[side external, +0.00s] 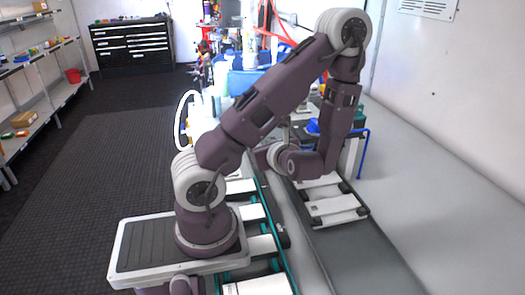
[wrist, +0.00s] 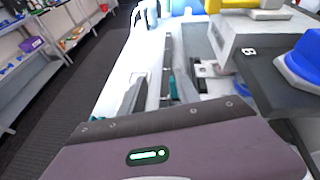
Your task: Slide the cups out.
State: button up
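I cannot clearly make out any cups in either view. My gripper shows in the wrist view (wrist: 158,85), where two grey fingers stand apart beyond the purple housing, with nothing visible between them. In the side view my gripper is hidden behind my arm. A pale machine body (wrist: 235,50) with a yellow part on top stands ahead and to the right of the fingers.
A track with teal rails and white plates (side external: 262,245) runs beside my base. A grey bench (side external: 355,245) with white plates lies to its right. Shelves (side external: 30,85) and a black drawer cabinet (side external: 132,45) stand across open dark floor.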

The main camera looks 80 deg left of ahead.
jog(key=f+m, duration=0.1)
jog(key=w+f+t, duration=0.1)
jog(key=a+f+m, duration=0.1)
jog(key=shift+w+a+f+m, duration=0.1)
jog(key=shift+w+m, duration=0.2)
jog(key=shift+t, duration=0.3)
jog(key=x, duration=0.7)
jog(key=shift+w+f, duration=0.1)
jog(key=shift+f, duration=0.05)
jog(key=shift+c, duration=0.5)
grip_shut()
